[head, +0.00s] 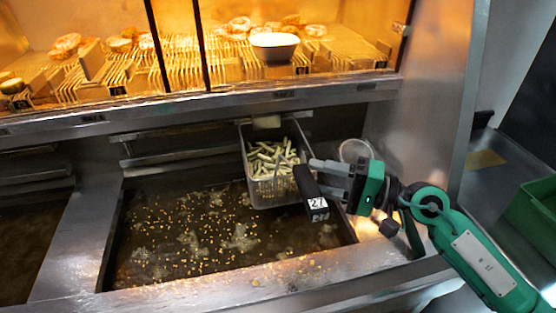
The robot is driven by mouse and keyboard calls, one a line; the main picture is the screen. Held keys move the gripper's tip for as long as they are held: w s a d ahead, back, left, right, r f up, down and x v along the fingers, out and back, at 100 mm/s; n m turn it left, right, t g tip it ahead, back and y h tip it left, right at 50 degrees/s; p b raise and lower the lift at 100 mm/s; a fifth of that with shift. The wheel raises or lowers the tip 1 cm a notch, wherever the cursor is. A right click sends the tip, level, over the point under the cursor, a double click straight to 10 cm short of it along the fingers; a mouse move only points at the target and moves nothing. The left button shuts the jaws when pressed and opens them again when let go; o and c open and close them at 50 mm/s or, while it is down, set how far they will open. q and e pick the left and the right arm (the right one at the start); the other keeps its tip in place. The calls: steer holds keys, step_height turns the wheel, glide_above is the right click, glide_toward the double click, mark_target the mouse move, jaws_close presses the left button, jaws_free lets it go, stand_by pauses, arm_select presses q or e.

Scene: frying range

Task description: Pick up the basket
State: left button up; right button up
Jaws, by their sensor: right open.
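The frying basket (243,150) is a wire basket filled with pale fries (270,160). It sits at the back right of the oil vat (190,235), against the back wall of the fryer. A dark handle (311,190) with a "27" label sticks out from its right front toward me. My right gripper (318,179) comes in from the right and is open, with its fingers at the handle. I cannot tell whether the fingers touch the handle. My left gripper is not in view.
A lit warming shelf (200,91) with several food items and a white bowl (274,46) runs above the fryer. A second vat (30,240) lies at the left. A metal wall (425,110) stands at the right, with a green crate (535,215) beyond it.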

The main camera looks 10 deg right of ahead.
mark_target(297, 170)
steer(key=p+x, duration=0.2)
steer(key=x, duration=0.1)
steer(key=p+x, duration=0.1)
steer(key=p, duration=0.1)
steer(key=shift+w+a+r, duration=0.2)
steer(key=shift+w+r, duration=0.15)
steer(key=shift+w, duration=0.05)
steer(key=shift+w+a+f, duration=0.1)
steer(key=shift+a+f, duration=0.1)
jaws_close()
